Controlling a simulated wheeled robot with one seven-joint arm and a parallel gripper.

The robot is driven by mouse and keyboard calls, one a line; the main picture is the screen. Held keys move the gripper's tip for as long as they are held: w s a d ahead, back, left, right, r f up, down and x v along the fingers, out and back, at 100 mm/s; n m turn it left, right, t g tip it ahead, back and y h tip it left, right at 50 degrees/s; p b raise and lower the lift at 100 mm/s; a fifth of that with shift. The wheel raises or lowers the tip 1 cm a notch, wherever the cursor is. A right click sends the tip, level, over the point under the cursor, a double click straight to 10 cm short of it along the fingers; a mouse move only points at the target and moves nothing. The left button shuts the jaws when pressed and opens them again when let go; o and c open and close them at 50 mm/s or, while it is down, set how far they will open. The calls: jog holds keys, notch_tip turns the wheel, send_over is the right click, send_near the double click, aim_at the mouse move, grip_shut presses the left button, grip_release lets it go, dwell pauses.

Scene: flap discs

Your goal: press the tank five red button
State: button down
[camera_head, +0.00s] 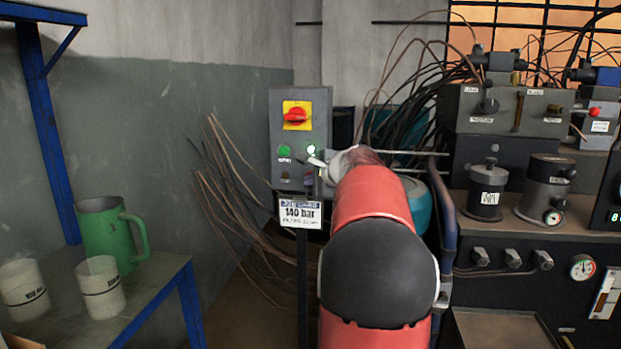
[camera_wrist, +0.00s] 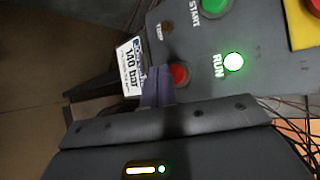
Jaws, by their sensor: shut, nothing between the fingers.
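A grey control box (camera_head: 300,132) stands on a post left of my arm. In the head view my gripper (camera_head: 317,162) is at the box's lower front, and the red button is not clearly visible. I read no "tank five" label.
A red rotary switch (camera_head: 296,115) on a yellow plate is on the upper box. A 140 bar sign (camera_head: 300,213) hangs below. A bench with gauges (camera_head: 582,267) is at right, a table with a green mug (camera_head: 101,233) at left.

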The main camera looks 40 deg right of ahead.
jog(key=shift+w+d, duration=0.1)
dwell(0.7)
jog(key=shift+w+d, duration=0.2)
jog(key=shift+d, duration=0.05)
jog(key=shift+w+d+p, duration=0.3)
jog(key=shift+d+p, duration=0.05)
jog(key=shift+p, duration=0.1)
dwell(0.8)
jog(key=shift+s+a, duration=0.1)
jog(key=shift+s+a+b, duration=0.5)
jog(key=shift+a+b, duration=0.05)
jog(key=shift+a, duration=0.05)
jog(key=shift+s+a+b, duration=1.1)
jog(key=shift+s+a, duration=0.5)
jog(key=shift+a, duration=0.3)
